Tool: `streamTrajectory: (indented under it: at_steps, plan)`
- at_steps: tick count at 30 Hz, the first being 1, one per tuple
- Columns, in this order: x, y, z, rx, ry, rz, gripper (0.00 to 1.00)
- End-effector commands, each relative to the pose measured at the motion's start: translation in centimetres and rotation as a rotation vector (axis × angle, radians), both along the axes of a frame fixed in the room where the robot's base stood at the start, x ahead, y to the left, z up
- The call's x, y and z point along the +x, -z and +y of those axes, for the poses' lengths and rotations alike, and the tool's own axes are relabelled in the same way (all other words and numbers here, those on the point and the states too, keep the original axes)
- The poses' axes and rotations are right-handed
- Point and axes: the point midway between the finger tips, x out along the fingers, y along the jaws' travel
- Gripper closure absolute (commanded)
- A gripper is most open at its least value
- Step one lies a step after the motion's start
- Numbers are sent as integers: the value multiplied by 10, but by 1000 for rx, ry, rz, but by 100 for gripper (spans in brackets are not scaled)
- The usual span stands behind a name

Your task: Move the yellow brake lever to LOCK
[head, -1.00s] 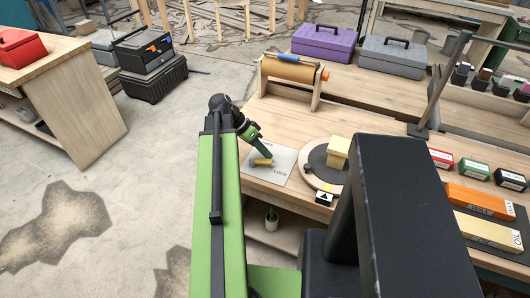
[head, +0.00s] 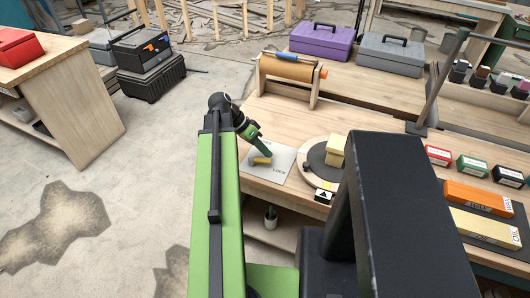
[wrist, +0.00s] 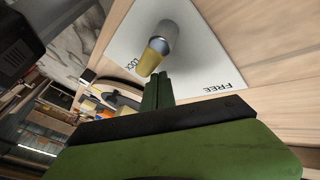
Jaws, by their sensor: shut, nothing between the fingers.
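The yellow brake lever (head: 262,160) is on a white plate (head: 285,156) near the bench's left end. In the wrist view, the yellow lever (wrist: 153,56) joins a grey round post, and its free end lies close to the word LOCK. FREE is printed further right on the plate (wrist: 205,55). My gripper (head: 264,152) is low over the plate beside the lever. In the wrist view its shut green fingers (wrist: 158,82) are just below the lever's end, with nothing between them. I cannot tell whether they touch the lever.
A round turntable (head: 312,172) with a yellow block (head: 335,150) stands right of the plate. A paper roll holder (head: 290,75) is behind it. A dark post (head: 440,85) and small labelled boxes (head: 438,156) are further right. The bench's left edge is near.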

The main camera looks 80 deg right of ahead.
Motion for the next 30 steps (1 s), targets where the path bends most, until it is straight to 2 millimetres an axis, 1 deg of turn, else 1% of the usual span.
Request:
streamTrajectory:
  at_steps: [20,23,25,29,30]
  plan:
    - [0,0,-2,-1,1,0,100]
    - [1,0,-9,0,0,0,100]
    - [1,0,-18,-1,-2,0,100]
    - [3,0,-43,0,-4,0,100]
    - [5,-11,-48,0,-4,0,100]
